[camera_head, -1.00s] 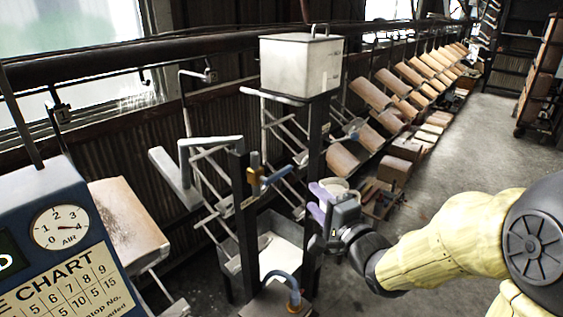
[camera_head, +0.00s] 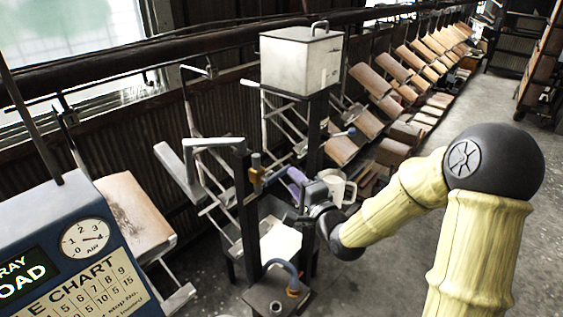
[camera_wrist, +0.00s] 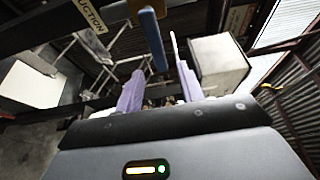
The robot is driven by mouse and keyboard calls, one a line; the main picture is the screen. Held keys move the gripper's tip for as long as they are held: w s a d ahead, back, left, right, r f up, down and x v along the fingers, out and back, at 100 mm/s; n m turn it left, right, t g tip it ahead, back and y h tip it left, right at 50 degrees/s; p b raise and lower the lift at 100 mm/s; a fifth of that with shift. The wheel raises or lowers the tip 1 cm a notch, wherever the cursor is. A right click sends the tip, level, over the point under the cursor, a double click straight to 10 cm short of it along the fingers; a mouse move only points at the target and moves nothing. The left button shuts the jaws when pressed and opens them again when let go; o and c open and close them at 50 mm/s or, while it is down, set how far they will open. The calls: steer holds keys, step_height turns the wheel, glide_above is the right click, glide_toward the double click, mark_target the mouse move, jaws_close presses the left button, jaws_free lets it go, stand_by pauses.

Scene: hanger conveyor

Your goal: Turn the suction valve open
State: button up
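The suction valve (camera_head: 256,171) is a brass body with a blue lever on a dark post, left of my gripper (camera_head: 293,182) in the head view. In the wrist view, the blue lever (camera_wrist: 152,40) reaches down from the top, beside a label reading "UCTION" (camera_wrist: 92,15). My gripper also shows there, with two purple fingers (camera_wrist: 157,68) spread apart. The lever's end appears in the gap between the fingers. No contact is visible, and I cannot tell how deep the lever sits between them. In the head view, the fingertips are close to the lever's right end.
A pale box (camera_head: 300,62) stands on the frame above the valve. A white open tank (camera_head: 281,246) and a blue hose (camera_head: 283,266) are below. A blue gauge panel (camera_head: 75,255) is at left. Slanted boards line the wall at back right. Floor at right is clear.

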mark_target(286, 172)
steer(key=p+x, duration=0.2)
steer(key=x, duration=0.6)
steer(key=shift+c, duration=0.2)
jaws_close()
